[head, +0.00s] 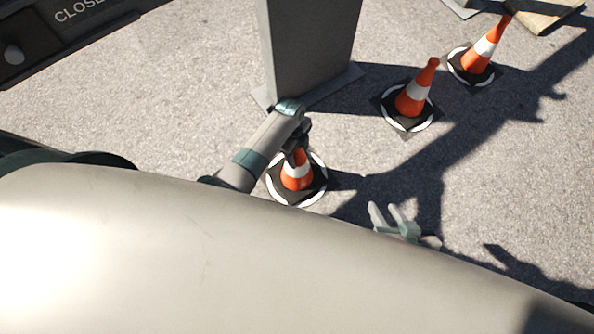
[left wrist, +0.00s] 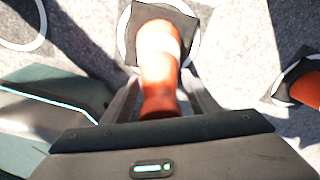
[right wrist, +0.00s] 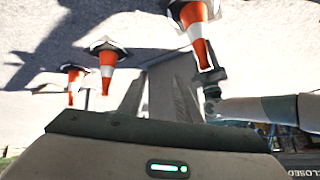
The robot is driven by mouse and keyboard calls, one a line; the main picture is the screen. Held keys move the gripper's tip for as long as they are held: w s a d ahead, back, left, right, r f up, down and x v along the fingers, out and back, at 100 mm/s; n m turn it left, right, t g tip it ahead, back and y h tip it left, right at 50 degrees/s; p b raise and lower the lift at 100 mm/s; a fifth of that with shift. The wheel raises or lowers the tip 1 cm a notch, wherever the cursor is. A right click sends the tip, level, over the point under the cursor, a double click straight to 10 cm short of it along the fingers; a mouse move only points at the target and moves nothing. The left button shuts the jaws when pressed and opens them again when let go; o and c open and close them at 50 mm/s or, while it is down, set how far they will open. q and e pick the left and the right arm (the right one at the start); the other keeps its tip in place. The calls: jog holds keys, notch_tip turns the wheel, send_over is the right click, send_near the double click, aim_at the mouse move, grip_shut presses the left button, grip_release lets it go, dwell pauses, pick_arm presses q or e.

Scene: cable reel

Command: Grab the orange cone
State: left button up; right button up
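The near orange cone (head: 297,177), with a white band and a black base, stands upright on the ground. My left gripper (head: 297,142) is over its top. In the left wrist view the cone (left wrist: 158,62) lies between my left fingers (left wrist: 160,88), its tip close to the palm. The fingers are very near its sides; I cannot tell whether they press on it. My right gripper (head: 388,212) is open and empty, low and to the right of this cone. Two more orange cones, a middle one (head: 414,96) and a far one (head: 480,54), stand upright towards the upper right.
A grey post (head: 308,45) on a flat foot stands just behind the near cone and my left arm. A dark panel marked "CLOSE" (head: 70,25) is at the upper left. A wooden piece (head: 545,12) lies at the top right. The pavement between the cones is clear.

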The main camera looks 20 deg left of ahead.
pick_arm(q)
grip_shut()
jog(key=shift+r, duration=0.15)
